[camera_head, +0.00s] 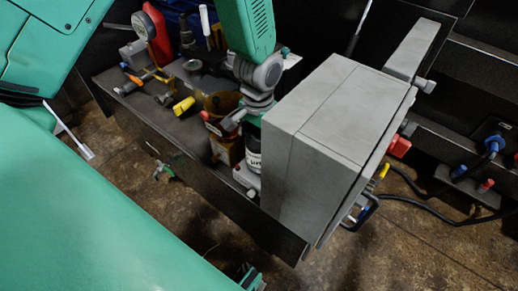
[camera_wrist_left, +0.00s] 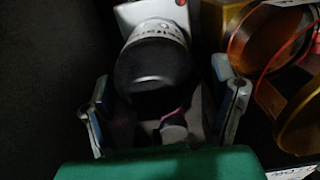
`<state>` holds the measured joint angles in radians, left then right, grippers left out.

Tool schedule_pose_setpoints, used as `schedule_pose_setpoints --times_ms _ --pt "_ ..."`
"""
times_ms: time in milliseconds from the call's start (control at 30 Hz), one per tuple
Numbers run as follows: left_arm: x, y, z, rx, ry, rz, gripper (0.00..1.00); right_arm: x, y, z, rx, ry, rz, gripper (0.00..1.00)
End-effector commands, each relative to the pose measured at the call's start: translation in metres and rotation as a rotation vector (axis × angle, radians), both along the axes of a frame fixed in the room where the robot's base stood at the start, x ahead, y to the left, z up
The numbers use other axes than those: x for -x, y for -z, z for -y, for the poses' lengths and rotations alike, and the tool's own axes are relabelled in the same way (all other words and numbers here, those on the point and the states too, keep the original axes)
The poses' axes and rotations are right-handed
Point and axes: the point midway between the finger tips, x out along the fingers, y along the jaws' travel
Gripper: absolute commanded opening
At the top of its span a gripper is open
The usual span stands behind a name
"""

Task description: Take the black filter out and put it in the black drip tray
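The black filter (camera_wrist_left: 155,68) is a dark cylinder with a printed white band, seen close up in the left wrist view. In the head view its dark and white body (camera_head: 253,155) shows below my left wrist, beside the large grey box. My left gripper (camera_wrist_left: 165,95) is open, with one finger on each side of the filter's near end. Dark gaps show between fingers and filter. In the head view this gripper (camera_head: 250,125) is partly hidden by its wrist. A dark and green piece at the bottom edge may be my right gripper (camera_head: 250,277). I cannot make out the black drip tray.
The grey box (camera_head: 335,125) stands close on the right of the filter. Amber containers (camera_head: 222,104) are on the other side, also large in the wrist view (camera_wrist_left: 265,45). Tools and a red-rimmed gauge (camera_head: 145,22) crowd the dark bench. Cables (camera_head: 425,205) lie at the right.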

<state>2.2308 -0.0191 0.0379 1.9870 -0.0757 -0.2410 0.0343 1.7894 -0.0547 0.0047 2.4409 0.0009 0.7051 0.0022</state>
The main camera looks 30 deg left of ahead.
Motion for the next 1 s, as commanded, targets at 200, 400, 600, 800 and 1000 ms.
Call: schedule_pose_setpoints --times_ms 200,400,600,800,1000 --pt "0.0 0.0 0.0 -0.002 0.0 -0.001 0.34 0.0 0.0 0.0 0.0 0.0 0.0 0.4" --pt "0.0 -0.001 0.001 0.0 -0.001 0.001 0.33 0.0 0.0 0.0 0.0 0.0 0.0 0.4" --pt "0.0 -0.003 0.001 -0.001 -0.133 -0.001 0.33 0.0 -0.014 0.0 0.0 0.0 0.0 0.4" --pt "0.0 -0.003 0.0 -0.002 -0.343 -0.001 0.33 0.0 -0.029 0.0 0.0 0.0 0.0 0.4" --pt "0.0 -0.001 0.0 -0.001 -0.449 -0.002 0.33 0.0 -0.034 0.0 0.0 0.0 0.0 0.4"
